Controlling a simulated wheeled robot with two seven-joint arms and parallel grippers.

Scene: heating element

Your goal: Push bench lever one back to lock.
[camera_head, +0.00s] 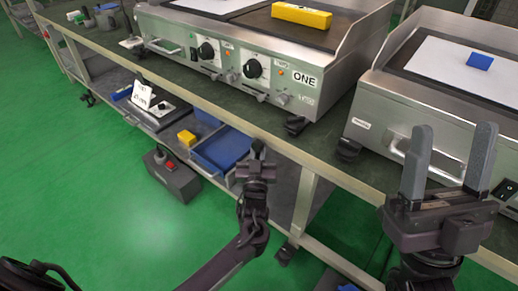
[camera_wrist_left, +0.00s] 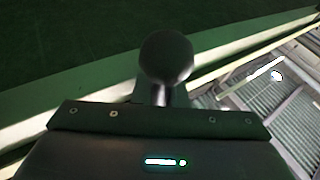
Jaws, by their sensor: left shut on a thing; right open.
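A dark ball-ended lever (camera_wrist_left: 166,60) stands upright in the middle of the left wrist view, its short stem running down behind my gripper body. In the head view a small dark knob (camera_head: 257,146) shows just above my left gripper (camera_head: 256,166), in front of and below the bench's front edge. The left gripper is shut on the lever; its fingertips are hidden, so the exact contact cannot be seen. My right gripper (camera_head: 447,165) is open and empty at the right, its two grey fingers pointing up in front of the second appliance.
The steel appliance marked ONE (camera_head: 262,62) stands on the bench (camera_head: 230,98), with a yellow block (camera_head: 301,15) on top. Another steel appliance (camera_head: 440,85) stands to the right. Blue bins (camera_head: 222,150) sit on the lower shelf. A grey box with a red button (camera_head: 172,175) is nearby. Green floor lies clear at left.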

